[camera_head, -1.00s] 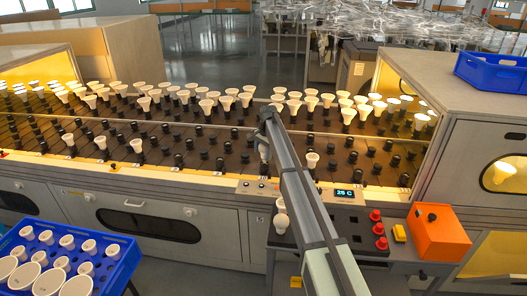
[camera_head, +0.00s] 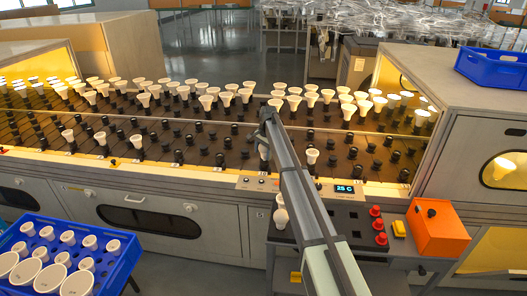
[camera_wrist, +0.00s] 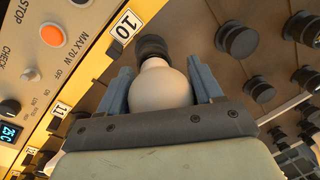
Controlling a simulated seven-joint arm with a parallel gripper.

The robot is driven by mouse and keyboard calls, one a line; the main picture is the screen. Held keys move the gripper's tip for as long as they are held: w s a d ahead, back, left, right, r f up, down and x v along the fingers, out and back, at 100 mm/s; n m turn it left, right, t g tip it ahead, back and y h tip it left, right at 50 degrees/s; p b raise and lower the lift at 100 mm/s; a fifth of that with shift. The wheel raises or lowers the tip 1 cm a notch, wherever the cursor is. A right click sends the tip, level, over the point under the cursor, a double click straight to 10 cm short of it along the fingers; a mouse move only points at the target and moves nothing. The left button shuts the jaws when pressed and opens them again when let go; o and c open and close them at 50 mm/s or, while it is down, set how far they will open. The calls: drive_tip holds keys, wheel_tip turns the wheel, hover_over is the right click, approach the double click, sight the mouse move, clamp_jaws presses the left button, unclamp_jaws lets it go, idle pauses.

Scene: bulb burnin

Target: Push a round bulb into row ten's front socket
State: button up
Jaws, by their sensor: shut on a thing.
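My gripper (camera_wrist: 162,90) is shut on a round white bulb (camera_wrist: 160,92), with one blue finger on each side of it. The bulb's neck points at a black socket (camera_wrist: 152,46) beside the label 10 (camera_wrist: 125,25). Neck and socket meet or overlap in the wrist view; how deep the neck sits cannot be told. In the head view, my gripper (camera_head: 264,138) is at the front of the rack, and the held bulb (camera_head: 264,151) shows small and partly hidden by my arm.
Black sockets (camera_wrist: 239,39) stand close on the right. The control panel with an orange button (camera_wrist: 52,35) lies on the left. Another bulb (camera_head: 312,156) stands in the front row to the right. A blue crate of bulbs (camera_head: 128,262) is at the lower left.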

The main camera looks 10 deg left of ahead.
drive_tip(key=shift+f, duration=0.1)
drive_tip(key=o, duration=1.1)
drive_tip(key=r, duration=0.4)
drive_tip(key=d+r, duration=0.1)
drive_tip(key=r, duration=0.4)
drive_tip(key=s+r, duration=0.1)
drive_tip(key=r, duration=0.3)
drive_tip(key=shift+d+r, duration=0.3)
